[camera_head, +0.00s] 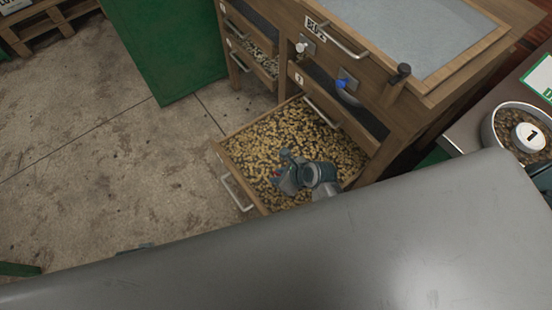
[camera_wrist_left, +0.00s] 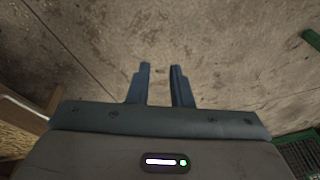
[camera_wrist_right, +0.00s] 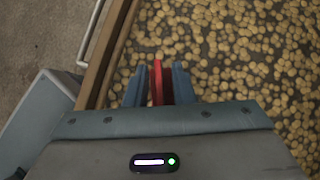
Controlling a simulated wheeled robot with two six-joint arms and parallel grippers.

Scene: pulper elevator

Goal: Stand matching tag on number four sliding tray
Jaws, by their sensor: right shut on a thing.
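A wooden sliding tray (camera_head: 256,120) full of yellowish beans is pulled out low from the cabinet. Its rim (camera_wrist_right: 104,55) and beans also show in the right wrist view. My right gripper (camera_head: 279,172) is over the tray's front part. In the right wrist view my right gripper (camera_wrist_right: 160,85) is shut on a thin red tag (camera_wrist_right: 157,82), seen edge-on above the beans. I cannot read a number on the tag. My left gripper (camera_wrist_left: 161,85) is open and empty over the bare floor; its fingers are apart.
The wooden cabinet (camera_head: 440,95) has knobs and other trays (camera_head: 255,57). A green panel (camera_head: 165,50) stands at the upper left. A bowl of beans with a white disc marked 1 (camera_head: 529,137) is at the right. Concrete floor is clear left of the tray.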

